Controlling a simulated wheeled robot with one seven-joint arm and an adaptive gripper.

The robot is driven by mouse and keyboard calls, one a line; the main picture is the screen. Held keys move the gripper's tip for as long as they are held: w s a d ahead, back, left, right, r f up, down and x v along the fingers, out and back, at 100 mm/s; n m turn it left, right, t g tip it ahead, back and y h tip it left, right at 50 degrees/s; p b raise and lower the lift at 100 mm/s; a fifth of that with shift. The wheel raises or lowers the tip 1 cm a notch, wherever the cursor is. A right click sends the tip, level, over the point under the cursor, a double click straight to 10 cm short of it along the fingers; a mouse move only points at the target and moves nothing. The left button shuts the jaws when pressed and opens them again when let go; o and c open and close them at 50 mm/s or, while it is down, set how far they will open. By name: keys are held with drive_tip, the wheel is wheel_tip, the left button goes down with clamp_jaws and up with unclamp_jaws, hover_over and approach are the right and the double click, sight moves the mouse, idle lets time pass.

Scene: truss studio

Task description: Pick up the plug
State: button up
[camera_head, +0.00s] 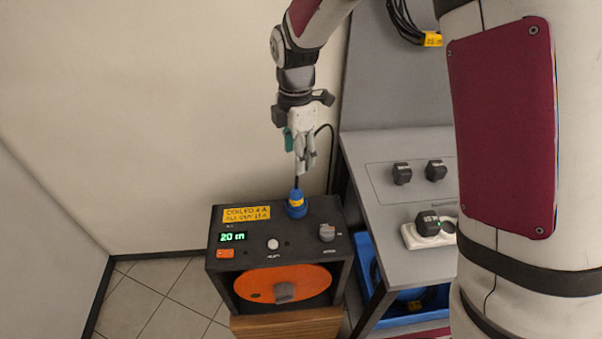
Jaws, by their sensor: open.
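A blue plug (297,205) with a yellow band stands upright on top of a black box at the left. A dark cord rises from it toward my gripper. My gripper (306,170) points down just above the blue plug, with its fingers near the cord; it is open, and the gap between the fingers is hard to see. A black plug (427,221) sits in a white power strip (418,240) on the grey bench. Two more black plug-like blocks, one on the left (401,173) and one on the right (436,170), sit farther back on the bench.
A wall is close behind.

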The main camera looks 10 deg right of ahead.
sight(296, 188)
drive_tip(key=f, duration=0.5)
drive_tip(key=f+p, duration=0.1)
drive_tip(key=f, duration=0.2)
drive_tip(key=shift+w+f, duration=0.25)
drive_tip(key=shift+w, duration=0.1)
drive_tip(key=shift+w+f+p, duration=0.15)
drive_tip(key=shift+f+p, duration=0.55)
drive_tip(key=shift+f, duration=2.25)
drive_tip(key=shift+c, duration=0.2)
clamp_jaws()
